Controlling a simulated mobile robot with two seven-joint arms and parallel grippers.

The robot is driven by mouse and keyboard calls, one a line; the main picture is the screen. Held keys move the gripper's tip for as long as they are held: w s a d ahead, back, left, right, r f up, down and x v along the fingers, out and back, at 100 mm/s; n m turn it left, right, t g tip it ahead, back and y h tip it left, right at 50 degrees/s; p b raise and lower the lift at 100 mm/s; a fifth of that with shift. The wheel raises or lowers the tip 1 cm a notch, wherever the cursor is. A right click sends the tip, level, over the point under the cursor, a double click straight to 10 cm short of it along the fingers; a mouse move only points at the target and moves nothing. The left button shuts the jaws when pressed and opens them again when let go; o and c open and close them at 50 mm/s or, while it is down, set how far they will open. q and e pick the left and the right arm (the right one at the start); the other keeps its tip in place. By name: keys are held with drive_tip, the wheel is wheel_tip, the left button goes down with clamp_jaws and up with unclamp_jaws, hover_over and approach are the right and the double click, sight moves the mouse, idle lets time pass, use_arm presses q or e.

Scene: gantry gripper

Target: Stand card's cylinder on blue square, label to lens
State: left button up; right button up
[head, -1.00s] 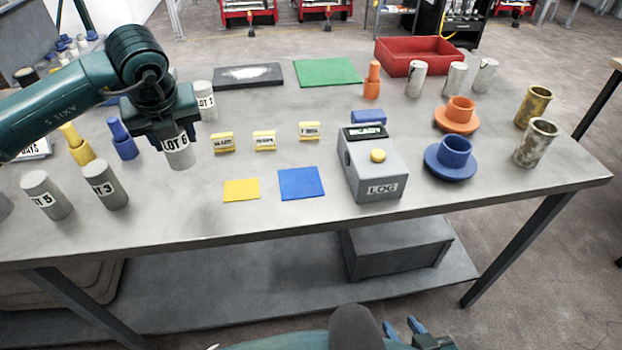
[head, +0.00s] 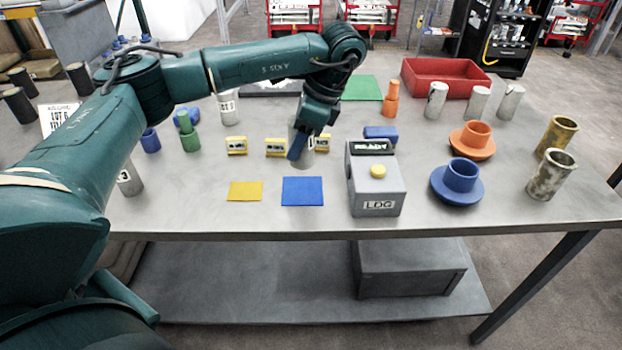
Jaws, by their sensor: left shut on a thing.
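My left gripper (head: 306,138) is shut on a grey cylinder (head: 305,160), just behind the blue square (head: 302,191) in the head view. The cylinder looks about upright. A finger covers much of it, and its label cannot be read now; earlier it showed LOT 6. I cannot tell its height over the table. The grey LOG box (head: 377,190) stands right of the blue square, with a yellow button on top and a dark display. Its left side, where a lens opening seems to be, is seen at a slant. The white card (head: 57,118) stands at the far left, partly behind my arm. My right gripper is out of view.
A yellow square (head: 245,191) lies left of the blue one. Small yellow blocks (head: 236,145) stand in a row behind. Blue (head: 460,180) and orange (head: 471,142) flanged parts and metal cylinders stand to the right. The table front before the squares is clear.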

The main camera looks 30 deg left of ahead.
use_arm(q)
wheel_tip(320, 180, down, 3)
drive_tip(key=shift+a+r+p, duration=0.1)
drive_tip(key=shift+a+p, duration=0.05)
drive_tip(key=shift+p, duration=0.2)
wheel_tip(320, 180, down, 4)
drive_tip(key=shift+f+p, duration=0.25)
drive_tip(key=shift+p, duration=0.05)
drive_tip(key=shift+f, duration=0.15)
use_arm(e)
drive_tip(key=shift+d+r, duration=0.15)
use_arm(q)
drive_tip(key=shift+f, duration=0.1)
drive_tip(key=o, duration=1.3)
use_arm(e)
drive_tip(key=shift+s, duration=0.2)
